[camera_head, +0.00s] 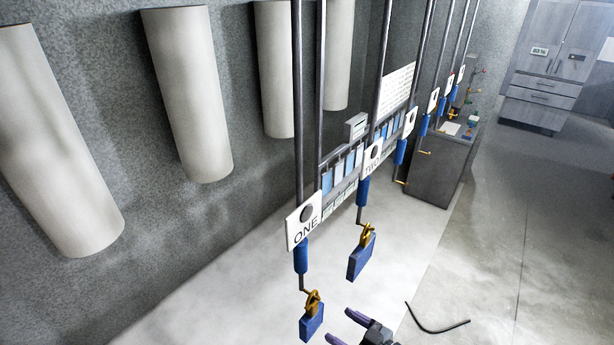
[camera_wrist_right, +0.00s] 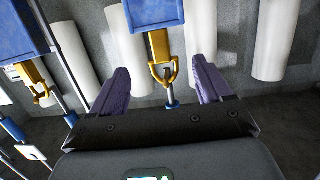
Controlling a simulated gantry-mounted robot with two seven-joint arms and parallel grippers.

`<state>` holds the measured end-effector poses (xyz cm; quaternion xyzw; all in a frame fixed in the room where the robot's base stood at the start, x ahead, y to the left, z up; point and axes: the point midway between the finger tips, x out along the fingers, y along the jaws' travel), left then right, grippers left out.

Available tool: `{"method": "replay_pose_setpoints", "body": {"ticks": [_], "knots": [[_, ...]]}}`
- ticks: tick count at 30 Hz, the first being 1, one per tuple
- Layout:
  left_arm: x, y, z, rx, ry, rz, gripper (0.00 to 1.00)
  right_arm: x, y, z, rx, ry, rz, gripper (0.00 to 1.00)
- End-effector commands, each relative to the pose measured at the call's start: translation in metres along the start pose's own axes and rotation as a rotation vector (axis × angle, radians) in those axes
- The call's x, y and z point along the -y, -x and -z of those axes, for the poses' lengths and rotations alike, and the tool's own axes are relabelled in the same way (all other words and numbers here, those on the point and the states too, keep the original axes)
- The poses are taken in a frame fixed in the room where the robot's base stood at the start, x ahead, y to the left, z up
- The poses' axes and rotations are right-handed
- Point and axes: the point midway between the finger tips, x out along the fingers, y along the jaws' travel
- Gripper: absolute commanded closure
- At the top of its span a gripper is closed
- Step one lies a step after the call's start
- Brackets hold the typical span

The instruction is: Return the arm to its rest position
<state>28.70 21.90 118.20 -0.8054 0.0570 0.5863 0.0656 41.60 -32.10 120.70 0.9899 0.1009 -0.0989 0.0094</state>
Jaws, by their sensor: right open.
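My right gripper (camera_head: 341,327) is low in the head view, just right of the blue padlock (camera_head: 312,322) under the sign ONE (camera_head: 304,222). In the right wrist view its purple fingers (camera_wrist_right: 158,68) are spread wide with nothing gripped. A blue padlock with a brass shackle (camera_wrist_right: 160,55) shows between and beyond them, hung on a rod end; which padlock this is I cannot tell for sure. A second blue padlock (camera_head: 361,257) hangs under the sign TWO (camera_head: 373,157). My left gripper is out of view.
Vertical metal rods with tags run in a row toward the back. White cylinders (camera_head: 187,95) line the grey wall. A dark cabinet (camera_head: 436,165) stands further back. A dark curved rod (camera_head: 435,325) lies at lower right. The floor at right is open.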

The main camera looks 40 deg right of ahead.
Motion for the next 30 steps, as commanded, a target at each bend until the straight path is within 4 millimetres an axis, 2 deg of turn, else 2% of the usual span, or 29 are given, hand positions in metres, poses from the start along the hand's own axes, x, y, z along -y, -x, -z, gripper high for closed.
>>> {"method": "replay_pose_setpoints", "body": {"ticks": [3, 8, 11, 14, 18, 22, 26, 30], "knots": [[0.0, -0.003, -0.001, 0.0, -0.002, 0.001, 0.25, 0.0, 0.01, -0.001, 0.001, 0.0, 0.0, 0.22], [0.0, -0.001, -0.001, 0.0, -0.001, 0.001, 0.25, 0.0, 0.014, 0.005, -0.007, -0.002, -0.002, 0.22], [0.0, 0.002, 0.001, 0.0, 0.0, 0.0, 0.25, 0.014, 0.01, 0.015, -0.031, -0.033, 0.009, 0.22], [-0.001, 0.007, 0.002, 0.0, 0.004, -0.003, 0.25, 0.044, 0.002, 0.038, -0.057, -0.086, 0.022, 0.22], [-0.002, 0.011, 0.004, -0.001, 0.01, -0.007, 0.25, 0.074, -0.005, 0.042, 0.081, -0.121, -0.029, 0.22], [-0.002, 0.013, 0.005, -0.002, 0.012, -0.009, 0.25, 0.096, 0.0, 0.035, 0.277, -0.124, -0.07, 0.22], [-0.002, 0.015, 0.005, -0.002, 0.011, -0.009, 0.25, 0.114, 0.019, 0.02, 0.496, -0.111, -0.088, 0.22], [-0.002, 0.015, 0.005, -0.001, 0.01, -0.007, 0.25, 0.126, 0.048, 0.001, 0.723, -0.083, -0.083, 0.22]]}}
